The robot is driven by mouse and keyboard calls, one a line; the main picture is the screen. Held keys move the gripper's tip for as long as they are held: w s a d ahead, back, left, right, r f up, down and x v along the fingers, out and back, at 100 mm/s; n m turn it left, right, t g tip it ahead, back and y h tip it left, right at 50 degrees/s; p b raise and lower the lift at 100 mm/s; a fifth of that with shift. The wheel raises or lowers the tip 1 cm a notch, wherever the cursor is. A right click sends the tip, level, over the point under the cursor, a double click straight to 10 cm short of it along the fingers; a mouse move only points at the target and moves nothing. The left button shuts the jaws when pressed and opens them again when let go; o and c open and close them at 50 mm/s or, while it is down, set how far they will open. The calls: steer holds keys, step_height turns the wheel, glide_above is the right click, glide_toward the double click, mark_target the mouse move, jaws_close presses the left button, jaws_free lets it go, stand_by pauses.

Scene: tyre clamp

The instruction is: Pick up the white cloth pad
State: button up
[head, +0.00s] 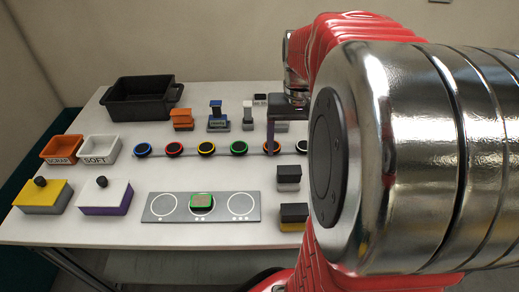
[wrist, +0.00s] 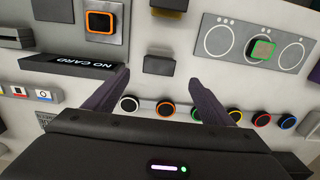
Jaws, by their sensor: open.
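I cannot pick out a white cloth pad for certain. A white-topped block with purple sides and a black knob (head: 103,195) sits at the front left of the table; whether it is cloth I cannot tell. My gripper (wrist: 160,76) is open and empty, its two dark fingers apart in the wrist view. In the head view my gripper (head: 278,130) is over the right part of the table, pointing down, far from that white-topped block. My arm hides the table's right side in the head view. The white-topped block is not seen in the wrist view.
A yellow-topped knobbed block (head: 42,195), orange SCRAP bin (head: 62,149) and white SOFT bin (head: 99,150) stand left. A black tub (head: 143,97) is behind. Coloured rings (head: 206,149) cross the middle. A green-ringed piece (head: 201,201) sits on the three-circle panel (head: 173,217).

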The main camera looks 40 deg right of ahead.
mark_target(289, 169)
steer(key=shift+f, duration=2.75)
steer(key=shift+w+d+f, duration=0.1)
steer(key=shift+w+f, duration=0.05)
steer(key=shift+f, duration=2.45)
steer(key=shift+c, duration=0.2)
steer(key=c, duration=1.2)
steer(key=shift+r, duration=0.1)
